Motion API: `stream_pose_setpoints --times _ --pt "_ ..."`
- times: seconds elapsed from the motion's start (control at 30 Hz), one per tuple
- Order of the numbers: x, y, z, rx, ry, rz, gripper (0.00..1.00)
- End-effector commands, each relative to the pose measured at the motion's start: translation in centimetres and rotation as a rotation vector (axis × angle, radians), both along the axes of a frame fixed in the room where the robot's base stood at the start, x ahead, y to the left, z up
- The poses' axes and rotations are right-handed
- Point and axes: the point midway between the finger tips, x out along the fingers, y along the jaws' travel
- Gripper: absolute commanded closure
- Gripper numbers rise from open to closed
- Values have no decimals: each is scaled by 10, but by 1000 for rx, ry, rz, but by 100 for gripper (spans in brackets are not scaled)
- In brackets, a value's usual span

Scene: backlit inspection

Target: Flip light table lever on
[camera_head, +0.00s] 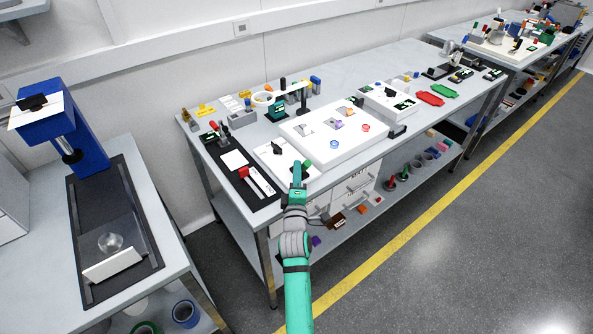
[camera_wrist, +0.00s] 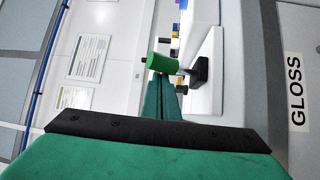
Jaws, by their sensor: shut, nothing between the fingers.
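A lever with a green cylindrical knob (camera_head: 308,164) stands out from the front of a small white box (camera_head: 290,169) at the table's near edge. In the wrist view the green knob (camera_wrist: 161,66) joins a black mount (camera_wrist: 200,72) on the white housing (camera_wrist: 208,45). The broad white light table (camera_head: 345,145) lies just right of the box. My gripper (camera_head: 298,167) is shut and empty, right beside the knob. In the wrist view its closed fingers (camera_wrist: 166,84) reach to the knob's end; I cannot tell whether they touch it.
A black mat with a red-handled slider (camera_head: 244,173) lies left of the white box. A ring magnifier (camera_head: 262,98) and small colored blocks stand behind. Red and green trays (camera_head: 430,98) lie farther right. White drawers (camera_head: 347,197) are below the tabletop. The aisle floor is clear.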

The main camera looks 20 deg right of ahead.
Motion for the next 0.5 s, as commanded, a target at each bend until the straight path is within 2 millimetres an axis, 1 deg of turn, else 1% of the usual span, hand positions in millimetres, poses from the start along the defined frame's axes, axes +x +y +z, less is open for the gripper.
stream_pose_setpoints --times 0.23,0.3,0.5 --pt "11 24 16 -3 -3 -2 100" --pt "0 26 8 0 1 -6 100" --pt "-31 36 -6 0 1 -10 100"
